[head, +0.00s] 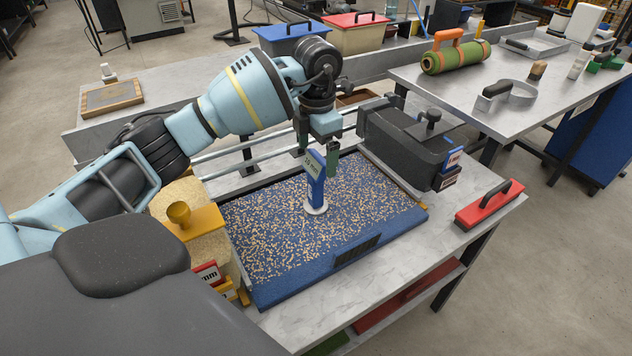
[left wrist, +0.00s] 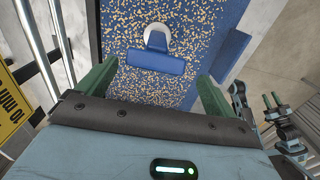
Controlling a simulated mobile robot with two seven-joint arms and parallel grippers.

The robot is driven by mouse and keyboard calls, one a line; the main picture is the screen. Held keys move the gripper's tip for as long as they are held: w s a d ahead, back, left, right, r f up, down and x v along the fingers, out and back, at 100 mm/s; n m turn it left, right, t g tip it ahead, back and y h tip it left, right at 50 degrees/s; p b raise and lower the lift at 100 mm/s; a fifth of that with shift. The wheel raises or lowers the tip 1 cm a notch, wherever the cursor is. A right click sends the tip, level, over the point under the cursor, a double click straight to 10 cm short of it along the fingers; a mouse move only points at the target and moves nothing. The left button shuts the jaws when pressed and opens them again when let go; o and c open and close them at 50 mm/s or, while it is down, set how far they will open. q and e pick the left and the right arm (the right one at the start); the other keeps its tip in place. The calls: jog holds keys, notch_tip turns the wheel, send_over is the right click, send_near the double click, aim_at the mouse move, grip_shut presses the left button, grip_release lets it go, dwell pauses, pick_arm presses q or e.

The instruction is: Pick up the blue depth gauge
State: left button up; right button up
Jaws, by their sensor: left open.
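The blue depth gauge (head: 315,182) stands upright on its round white foot in the speckled filling of the blue tray (head: 345,266). A white label with dark "mm" lettering is near its top. In the left wrist view the gauge (left wrist: 155,60) lies ahead of the fingertips, about midway between them from side to side. My left gripper (head: 320,155) is open, with green fingers, close over the top of the gauge. In the left wrist view its two fingers (left wrist: 155,88) are wide apart, with nothing held.
A dark grey box (head: 405,140) stands behind the tray, with blue and red labelled pieces at its front end. A red float (head: 489,204) lies at right. A yellow knobbed tool (head: 190,220) and a red labelled piece (head: 207,274) are at left.

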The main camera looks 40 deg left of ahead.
aim_at(316, 170)
pick_arm(q)
jog(key=shift+w+a+f, duration=0.1)
jog(key=shift+a+f, duration=0.05)
jog(key=shift+f, duration=1.5)
jog(key=shift+w+a+f, duration=0.1)
jog(key=shift+a+f, duration=0.05)
jog(key=shift+f, duration=1.45)
jog(key=shift+r, duration=0.1)
jog(key=c, duration=1.4)
jog(key=shift+o, duration=0.2)
notch_tip(316, 170, up, 10)
